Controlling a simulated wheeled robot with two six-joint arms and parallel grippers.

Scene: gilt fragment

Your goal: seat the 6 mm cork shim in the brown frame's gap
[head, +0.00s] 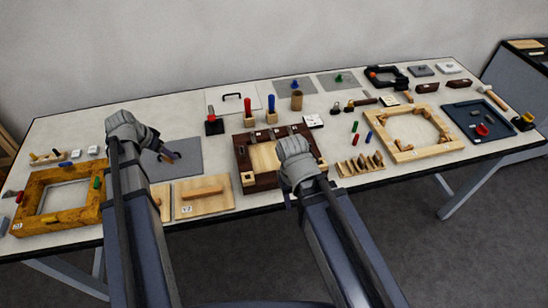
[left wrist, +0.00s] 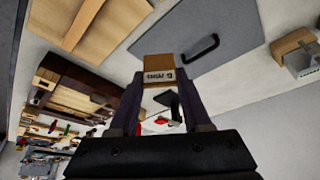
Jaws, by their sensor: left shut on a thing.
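My left gripper (head: 172,156) is above a grey panel (head: 188,170), to the left of the brown frame. In the left wrist view it is shut on a small tan-brown block (left wrist: 159,68), the cork shim by its look, with a printed label too small to read surely. The dark brown frame (head: 240,150) lies mid-table with a pale wood panel (head: 264,157) inside it. The frame also shows at the left of the left wrist view (left wrist: 80,82), apart from the shim. My right gripper (head: 288,201) is at the frame's near right; its fingers are mostly hidden.
A gilt frame (head: 30,192) lies at the left end, a pale wood frame (head: 452,146) at the right. A rack of several wooden pieces (head: 360,166) is right of the brown frame. Pale boards (head: 190,209) lie near the front edge. Stamps and a cup (head: 296,101) stand behind the frame.

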